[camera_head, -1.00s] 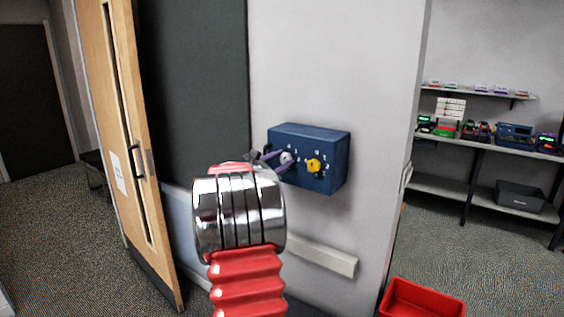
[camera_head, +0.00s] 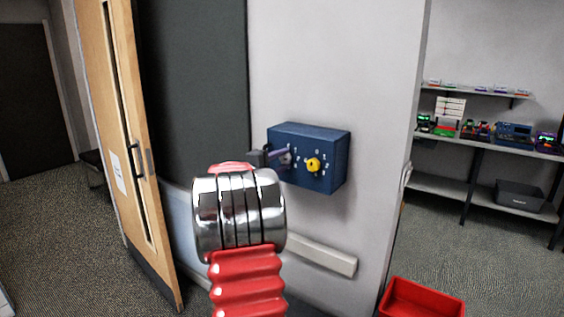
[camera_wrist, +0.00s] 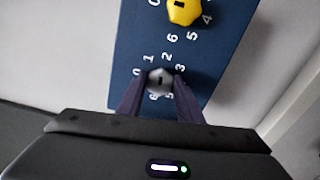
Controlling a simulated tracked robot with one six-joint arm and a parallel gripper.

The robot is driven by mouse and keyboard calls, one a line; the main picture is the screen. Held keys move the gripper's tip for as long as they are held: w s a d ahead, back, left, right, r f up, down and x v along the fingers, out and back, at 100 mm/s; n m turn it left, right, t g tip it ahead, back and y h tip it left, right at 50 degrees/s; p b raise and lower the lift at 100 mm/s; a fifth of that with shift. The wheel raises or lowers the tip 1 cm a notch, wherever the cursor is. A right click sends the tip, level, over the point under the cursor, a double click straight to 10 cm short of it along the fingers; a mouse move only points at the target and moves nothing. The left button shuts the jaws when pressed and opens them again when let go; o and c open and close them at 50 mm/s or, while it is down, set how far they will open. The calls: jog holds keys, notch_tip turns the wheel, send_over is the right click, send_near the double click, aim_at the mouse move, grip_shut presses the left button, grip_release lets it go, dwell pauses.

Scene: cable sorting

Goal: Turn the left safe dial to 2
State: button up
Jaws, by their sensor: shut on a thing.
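A blue safe box (camera_head: 322,150) is fixed to the light wall; it also shows in the wrist view (camera_wrist: 222,60). Its left dial (camera_wrist: 158,80) is a small grey knob ringed by white digits. My gripper (camera_wrist: 159,84) is shut on this dial, one purple finger on each side. In the head view my gripper (camera_head: 282,156) is at the box's left part and hides most of the left dial. The dial has a small dark mark, but I cannot tell which digit it points to. The yellow right dial (camera_head: 313,165) is apart from my gripper; it also shows in the wrist view (camera_wrist: 183,10).
A wooden door (camera_head: 118,130) stands at the left. A pale rail (camera_head: 320,255) runs along the wall below the box. A red bin (camera_head: 425,298) is at the lower right. Shelves (camera_head: 490,148) with several devices stand behind the wall's right edge.

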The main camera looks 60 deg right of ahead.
jog(key=shift+f+m, duration=0.15)
jog(key=shift+m, duration=0.45)
jog(key=shift+s, duration=0.1)
jog(key=o, duration=1)
jog(key=shift+a, duration=0.1)
jog(key=a, duration=0.4)
jog(key=w+a, duration=0.1)
jog(key=a, duration=0.4)
jog(key=w+a, duration=0.1)
jog(key=a, duration=0.3)
jog(key=shift+w+a, duration=0.15)
jog(key=shift+a, duration=0.1)
